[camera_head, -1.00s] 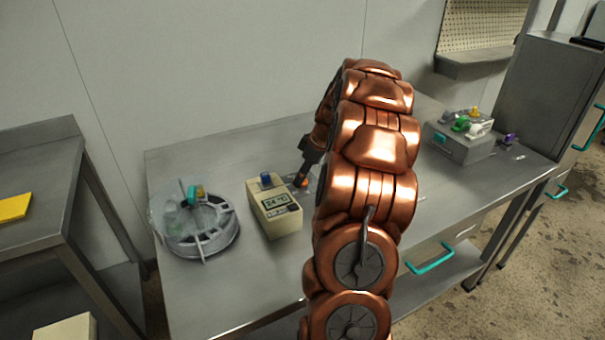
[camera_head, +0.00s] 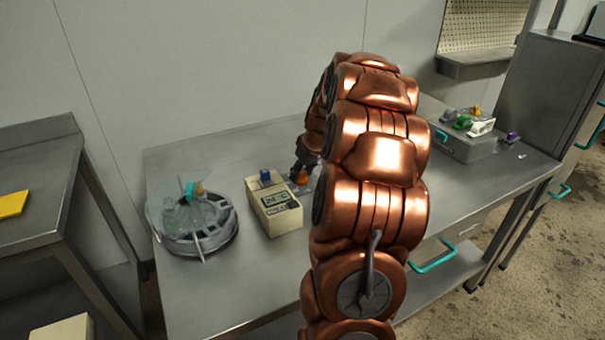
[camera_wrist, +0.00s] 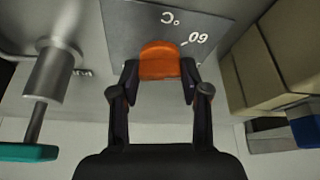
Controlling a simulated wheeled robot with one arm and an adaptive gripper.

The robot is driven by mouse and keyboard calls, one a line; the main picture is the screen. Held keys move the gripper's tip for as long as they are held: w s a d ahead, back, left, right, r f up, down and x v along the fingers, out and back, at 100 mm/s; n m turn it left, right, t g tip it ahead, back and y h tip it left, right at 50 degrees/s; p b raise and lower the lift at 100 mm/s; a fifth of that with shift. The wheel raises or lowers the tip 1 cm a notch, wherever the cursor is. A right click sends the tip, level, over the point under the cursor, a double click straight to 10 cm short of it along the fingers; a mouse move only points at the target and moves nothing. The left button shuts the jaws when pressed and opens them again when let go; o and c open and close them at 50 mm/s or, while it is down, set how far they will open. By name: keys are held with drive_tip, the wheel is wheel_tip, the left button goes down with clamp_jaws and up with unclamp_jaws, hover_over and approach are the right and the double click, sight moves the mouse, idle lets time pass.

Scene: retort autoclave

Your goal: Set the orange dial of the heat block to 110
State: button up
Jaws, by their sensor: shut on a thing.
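The orange dial (camera_wrist: 159,60) sits on a grey plate (camera_wrist: 125,35) in the wrist view. The printed marks "°C" and "60" show upside down beside it. My gripper (camera_wrist: 160,78) is shut on the dial, with one dark finger on each side. The number the dial points to cannot be read. My arm hides much of the plate there.
A round grey device (camera_head: 192,228) with a clear lid stands left of the beige box. A grey box (camera_head: 466,144) with coloured parts stands at the right on the steel table (camera_head: 220,290). A metal post (camera_wrist: 52,75) and teal handle (camera_wrist: 28,152) show in the wrist view.

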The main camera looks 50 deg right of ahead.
drive_tip(key=m+h, duration=0.1)
drive_tip(key=m, duration=0.1)
drive_tip(key=m+g+h, duration=0.1)
drive_tip(key=m, duration=0.2)
drive_tip(key=shift+a, duration=0.2)
drive_tip(key=shift+m, duration=0.3)
drive_tip(key=o, duration=1.1)
drive_tip(key=shift+o, duration=0.2)
drive_tip(key=v, duration=1.2)
drive_tip(key=shift+f, duration=0.1)
